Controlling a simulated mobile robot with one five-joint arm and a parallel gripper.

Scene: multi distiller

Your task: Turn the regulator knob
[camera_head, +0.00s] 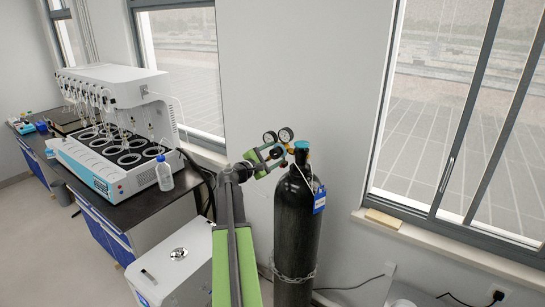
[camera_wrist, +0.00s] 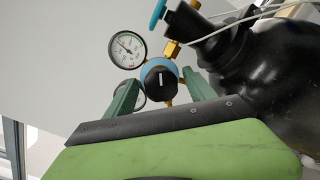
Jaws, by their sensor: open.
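The regulator knob (camera_wrist: 161,79) is black with a pale mark and sits on a blue and brass regulator body. In the wrist view it lies between the fingertips of my gripper (camera_wrist: 160,92), which are open on either side of it; I cannot tell whether they touch it. A round pressure gauge (camera_wrist: 128,49) is up and left of the knob, and a second gauge is partly hidden behind the left finger. In the head view, my gripper (camera_head: 267,160) is at the regulator's left, just below the two gauges (camera_head: 286,135). The knob is hidden there.
The black gas cylinder (camera_head: 297,225) stands against the wall, held by a chain (camera_head: 293,276), with a blue tag (camera_head: 319,200). A white box (camera_head: 172,265) stands on the floor.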

